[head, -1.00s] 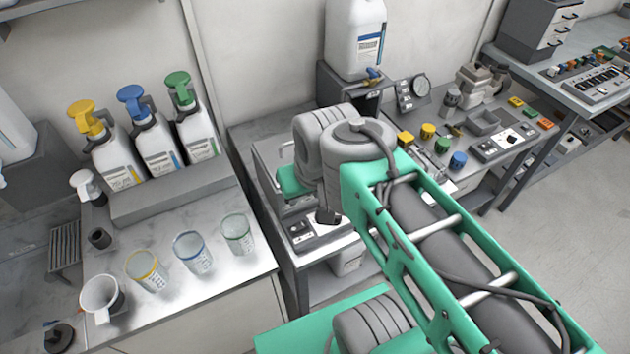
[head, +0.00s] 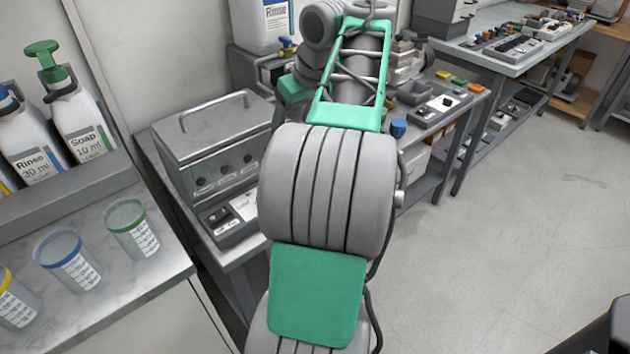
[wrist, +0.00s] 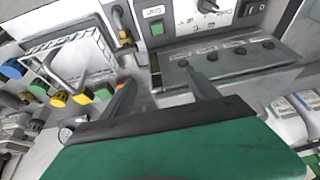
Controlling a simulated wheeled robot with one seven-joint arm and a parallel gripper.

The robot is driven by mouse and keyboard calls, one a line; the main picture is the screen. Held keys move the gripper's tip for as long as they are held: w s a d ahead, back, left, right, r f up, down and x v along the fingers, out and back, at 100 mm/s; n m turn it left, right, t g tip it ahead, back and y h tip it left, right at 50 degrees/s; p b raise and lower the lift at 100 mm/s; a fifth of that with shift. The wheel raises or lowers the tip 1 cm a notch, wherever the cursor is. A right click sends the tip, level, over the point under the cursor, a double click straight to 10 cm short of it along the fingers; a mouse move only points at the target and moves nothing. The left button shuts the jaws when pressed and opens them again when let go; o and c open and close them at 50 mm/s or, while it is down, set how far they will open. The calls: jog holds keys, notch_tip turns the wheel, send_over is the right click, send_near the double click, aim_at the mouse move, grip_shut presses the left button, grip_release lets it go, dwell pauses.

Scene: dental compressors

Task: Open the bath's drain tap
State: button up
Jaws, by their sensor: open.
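The bath is a grey metal box (head: 215,140) with a handle on top, left of my arm in the head view. Several round dark spots mark its front. In the wrist view, a grey strip with similar dark spots (wrist: 226,56) lies past my fingers. A small brass fitting (wrist: 125,38) shows beside a panel there; I cannot tell surely whether it is the drain tap. My gripper (wrist: 161,90) is open, its two dark fingers apart with nothing seen between them. In the head view, my arm hides the gripper and part of the bench.
The panel with a green button (wrist: 156,28) and knob is close ahead in the wrist view. A wire basket (wrist: 72,62) stands left. Cups and pump bottles fill the left counter. The floor (head: 520,220) at right is clear.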

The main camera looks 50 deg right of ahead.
jog(key=s+d+f+b, duration=0.1)
jog(key=s+d+f, duration=0.2)
jog(key=s+d, duration=0.2)
jog(key=b+x, duration=0.5)
jog(key=x, duration=0.2)
jog(key=shift+w+d+f, duration=0.1)
jog(key=shift+w+d, duration=0.05)
jog(key=shift+w, duration=0.15)
jog(key=c, duration=1.4)
jog(key=shift+o, duration=0.2)
